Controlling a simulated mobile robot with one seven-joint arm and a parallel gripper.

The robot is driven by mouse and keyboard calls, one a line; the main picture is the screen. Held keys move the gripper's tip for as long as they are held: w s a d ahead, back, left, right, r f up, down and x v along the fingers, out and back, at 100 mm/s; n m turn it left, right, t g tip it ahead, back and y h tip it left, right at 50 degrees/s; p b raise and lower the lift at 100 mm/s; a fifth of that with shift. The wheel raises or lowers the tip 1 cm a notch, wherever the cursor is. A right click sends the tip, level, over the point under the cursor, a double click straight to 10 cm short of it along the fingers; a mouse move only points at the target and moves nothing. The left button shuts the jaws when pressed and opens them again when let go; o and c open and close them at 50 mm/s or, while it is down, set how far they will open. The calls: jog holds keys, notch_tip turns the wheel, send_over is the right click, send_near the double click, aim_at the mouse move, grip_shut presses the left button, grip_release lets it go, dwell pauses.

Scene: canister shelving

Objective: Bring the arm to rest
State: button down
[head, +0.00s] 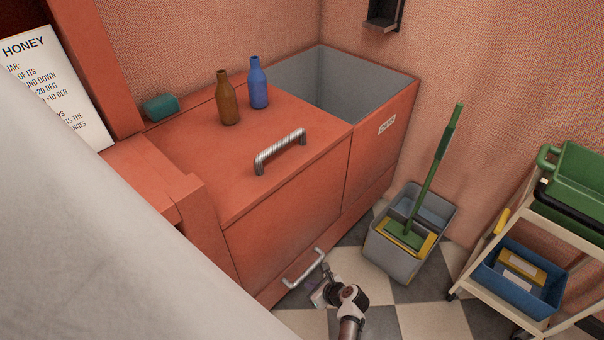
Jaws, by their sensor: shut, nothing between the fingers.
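My gripper (322,286) is at the bottom middle of the head view, at the end of my arm (350,305). It is low, beside the lower metal handle (303,270) on the front of the red cabinet (285,235). The fingers are small and dark here and are shut with nothing between them. I cannot tell whether they touch the handle.
A grey mop bucket (385,250) with a green mop (440,165) stands right of my gripper. A trolley (490,265) with green and blue bins is further right. A brown bottle (227,100) and blue bottle (258,85) stand on the cabinet. Checkered floor (435,322) lies clear in front.

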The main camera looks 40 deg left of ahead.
jog(key=shift+v, duration=1.05)
jog(key=shift+d, duration=0.1)
